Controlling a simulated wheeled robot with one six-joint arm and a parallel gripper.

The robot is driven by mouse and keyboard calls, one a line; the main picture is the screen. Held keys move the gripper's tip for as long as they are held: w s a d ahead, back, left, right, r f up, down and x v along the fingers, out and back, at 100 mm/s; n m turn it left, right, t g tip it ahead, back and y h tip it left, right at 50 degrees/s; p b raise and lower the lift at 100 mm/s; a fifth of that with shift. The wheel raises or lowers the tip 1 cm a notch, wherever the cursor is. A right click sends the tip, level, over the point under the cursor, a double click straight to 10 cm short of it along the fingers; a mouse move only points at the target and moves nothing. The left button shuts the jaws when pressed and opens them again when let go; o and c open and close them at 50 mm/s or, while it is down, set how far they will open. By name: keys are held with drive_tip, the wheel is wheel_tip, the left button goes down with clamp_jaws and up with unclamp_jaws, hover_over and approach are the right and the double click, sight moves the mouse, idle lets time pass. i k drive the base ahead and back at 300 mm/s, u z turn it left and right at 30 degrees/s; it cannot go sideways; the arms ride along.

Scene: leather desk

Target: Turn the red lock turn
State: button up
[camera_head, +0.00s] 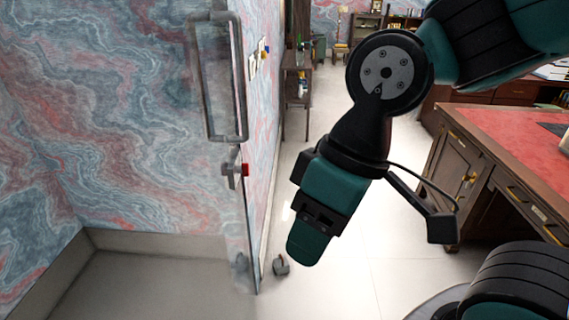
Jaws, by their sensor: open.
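The red lock turn (245,169) is a small red piece on a grey metal lock body at the edge of a glass door (249,230), just below the long door handle (241,100). My gripper (305,246) points down over the floor, to the right of and lower in the picture than the red lock turn. It is apart from the lock and the door. It is open, seen from the side, and I see nothing held in it.
A wooden desk (452,170) with a red top stands at the right. A dark side table (296,92) stands by the marbled wall at the back. A small grey stop (281,265) sits on the floor beside the door. The pale floor between door and desk is clear.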

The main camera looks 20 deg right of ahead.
sight(244, 169)
drive_tip(key=z, duration=0.05)
drive_tip(key=k, duration=0.6)
drive_tip(key=z, duration=0.8)
drive_tip(key=i, duration=1.1)
drive_tip(key=u, duration=0.1)
